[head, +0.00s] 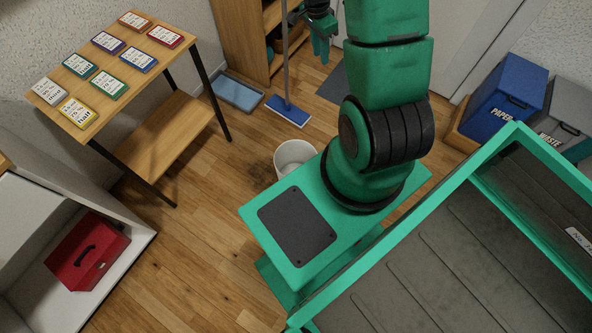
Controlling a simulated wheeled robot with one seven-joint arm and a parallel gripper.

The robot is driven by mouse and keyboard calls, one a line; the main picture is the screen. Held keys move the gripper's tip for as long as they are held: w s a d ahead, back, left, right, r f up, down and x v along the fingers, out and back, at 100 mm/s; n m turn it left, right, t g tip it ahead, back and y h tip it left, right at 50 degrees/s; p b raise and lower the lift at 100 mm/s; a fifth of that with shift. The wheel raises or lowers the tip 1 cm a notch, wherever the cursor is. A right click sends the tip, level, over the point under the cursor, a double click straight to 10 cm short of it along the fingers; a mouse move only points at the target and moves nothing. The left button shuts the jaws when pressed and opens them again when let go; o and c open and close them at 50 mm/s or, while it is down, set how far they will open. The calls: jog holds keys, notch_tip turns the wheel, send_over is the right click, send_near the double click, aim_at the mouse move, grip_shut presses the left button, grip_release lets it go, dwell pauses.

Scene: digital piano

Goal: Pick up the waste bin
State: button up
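A small white round bin (292,157) stands on the wooden floor near the picture's middle. Its lower right part is hidden behind my green base. A grey bin with a label reading WASTE (570,107) stands at the far right, partly hidden by the green frame in front. My gripper (322,58) shows small at the top, dark with green fingers pointing down. It is well apart from both bins, and nothing clear shows between its fingers. The finger gap is too small to judge.
A blue PAPER bin (506,97) stands beside the grey one. A blue mop (288,110) and a blue tray (238,93) are near the shelf (234,32). A wooden table (75,125) with cards stands left. A red box (88,252) sits lower left. Floor left of the white bin is clear.

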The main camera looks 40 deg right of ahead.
notch_tip(320, 180, down, 18)
jog(key=w+f+m, duration=0.1)
jog(key=m, duration=0.4)
jog(key=m+y, duration=0.1)
jog(key=m, duration=0.6)
send_near(306, 146)
jog(key=shift+s+d+t, duration=0.3)
jog(key=shift+d, duration=0.05)
notch_tip(306, 146, down, 5)
jog(key=shift+f, duration=0.1)
jog(key=shift+w+a+f, duration=0.1)
jog(key=shift+a+f, duration=0.05)
jog(key=shift+f, duration=2.7)
grip_shut()
